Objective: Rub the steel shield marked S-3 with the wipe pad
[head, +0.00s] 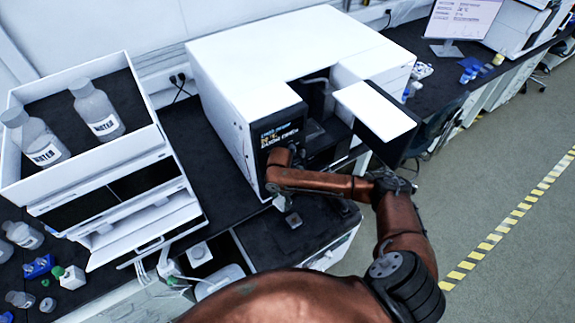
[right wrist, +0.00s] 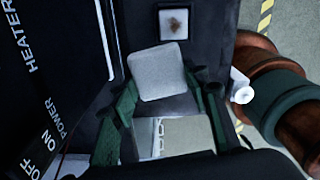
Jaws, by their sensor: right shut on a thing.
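My right gripper (right wrist: 160,78) has its two green fingers shut on the sides of a pale square wipe pad (right wrist: 158,71). Beyond the pad, apart from it in the picture, is a light square plate (right wrist: 174,23) with a brown smear at its middle, on a dark surface. It looks like a steel shield, but no S-3 mark can be read. In the head view my right gripper (head: 280,200) points down beside the instrument front, and a small grey square plate (head: 293,220) lies just beyond it on the black top. My left gripper is not in view.
A white instrument (head: 235,100) with a lit display and open door (head: 375,108) stands close beside my right arm. A white tray (head: 150,125) with two bottles is at left.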

